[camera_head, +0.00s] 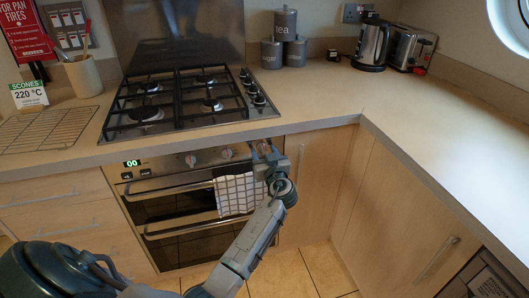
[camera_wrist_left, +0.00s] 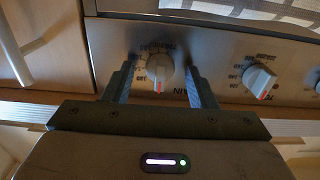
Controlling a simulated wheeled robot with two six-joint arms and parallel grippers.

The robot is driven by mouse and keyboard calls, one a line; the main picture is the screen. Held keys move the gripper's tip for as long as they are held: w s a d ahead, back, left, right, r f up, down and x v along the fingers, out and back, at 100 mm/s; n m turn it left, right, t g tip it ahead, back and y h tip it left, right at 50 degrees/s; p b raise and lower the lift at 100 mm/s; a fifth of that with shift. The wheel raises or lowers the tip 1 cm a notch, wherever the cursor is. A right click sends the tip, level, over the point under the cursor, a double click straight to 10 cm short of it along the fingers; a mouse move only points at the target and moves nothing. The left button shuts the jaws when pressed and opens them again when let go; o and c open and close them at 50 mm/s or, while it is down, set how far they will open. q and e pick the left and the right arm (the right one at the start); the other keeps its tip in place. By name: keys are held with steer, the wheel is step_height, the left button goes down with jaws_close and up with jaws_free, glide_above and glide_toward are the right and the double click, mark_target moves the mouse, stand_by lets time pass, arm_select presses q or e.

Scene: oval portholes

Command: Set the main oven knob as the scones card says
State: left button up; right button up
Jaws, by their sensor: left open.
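The scones card (camera_head: 28,93) stands at the left of the counter and reads 220 °C. The oven panel (camera_head: 208,158) lies below the hob, with a lit green display at its left. In the left wrist view, which is upside down, the main oven knob (camera_wrist_left: 158,69) is pale and round. Its red mark points to the bottom of that picture, by the MAIN lettering. My left gripper (camera_head: 262,150) is at the panel's right end. Its open fingers (camera_wrist_left: 159,80) stand on either side of the main knob; I cannot tell whether they touch it. My right gripper is not in view.
Another knob (camera_wrist_left: 260,80) sits beside the main one. A checked towel (camera_head: 238,194) hangs from the oven handle. The hob (camera_head: 190,98), wire rack (camera_head: 45,130), grey canisters (camera_head: 285,25), kettle (camera_head: 373,45) and toaster (camera_head: 410,48) are on the counter. The right counter is bare.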

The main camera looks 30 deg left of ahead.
arm_select(q)
steer(key=c, duration=1)
